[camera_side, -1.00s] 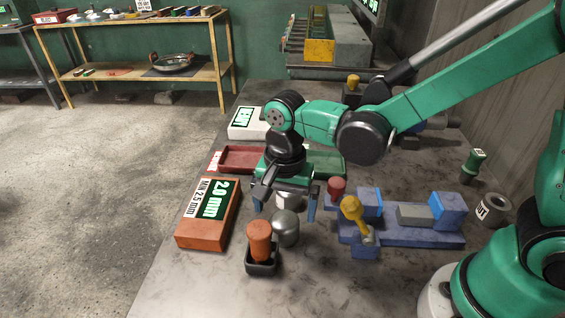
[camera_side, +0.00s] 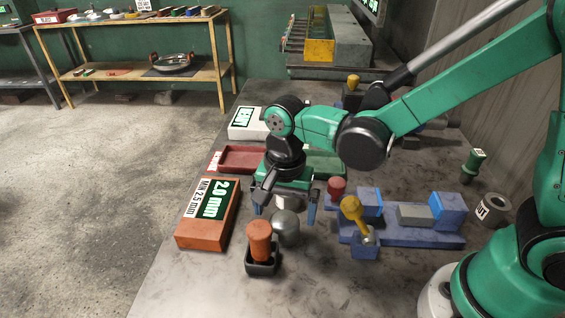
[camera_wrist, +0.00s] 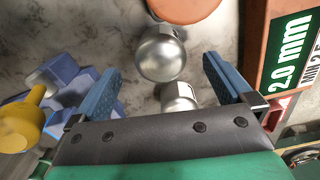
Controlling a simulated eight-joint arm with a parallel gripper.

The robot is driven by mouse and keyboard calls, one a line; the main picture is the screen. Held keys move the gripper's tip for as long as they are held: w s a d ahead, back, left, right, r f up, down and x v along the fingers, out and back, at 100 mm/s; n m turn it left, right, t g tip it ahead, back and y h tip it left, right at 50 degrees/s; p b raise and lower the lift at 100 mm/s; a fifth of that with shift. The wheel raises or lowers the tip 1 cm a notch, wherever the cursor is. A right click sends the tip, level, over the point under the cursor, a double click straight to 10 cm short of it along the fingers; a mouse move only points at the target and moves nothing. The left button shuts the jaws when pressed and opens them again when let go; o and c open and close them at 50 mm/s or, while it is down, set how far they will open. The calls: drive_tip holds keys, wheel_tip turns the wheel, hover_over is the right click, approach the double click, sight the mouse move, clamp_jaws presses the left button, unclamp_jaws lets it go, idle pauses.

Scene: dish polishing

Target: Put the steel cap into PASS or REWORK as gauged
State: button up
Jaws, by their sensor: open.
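A grey steel dome (camera_side: 286,229), which looks like the steel cap, is near the front of the bench; it also shows in the wrist view (camera_wrist: 160,56). My gripper (camera_side: 285,209) is open just above and behind it. In the wrist view the open fingers (camera_wrist: 162,74) straddle a shiny metal cylinder (camera_wrist: 177,93) beside the dome; I cannot tell whether the two are joined. The orange gauge box (camera_side: 204,232) reads 2.0 mm and is marked MIN 2.5 mm. A red tray (camera_side: 240,154) and a green tray (camera_side: 327,160) lie behind my gripper, partly hidden; their labels are unreadable.
An orange-handled probe (camera_side: 259,240) stands in a black holder left of the dome. A blue fixture (camera_side: 400,234) with a yellow-knobbed lever (camera_side: 352,207) and a red knob (camera_side: 337,186) are to the right.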

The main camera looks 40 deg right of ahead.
drive_tip(key=shift+f, duration=1.45)
clamp_jaws()
drive_tip(key=shift+r, duration=0.1)
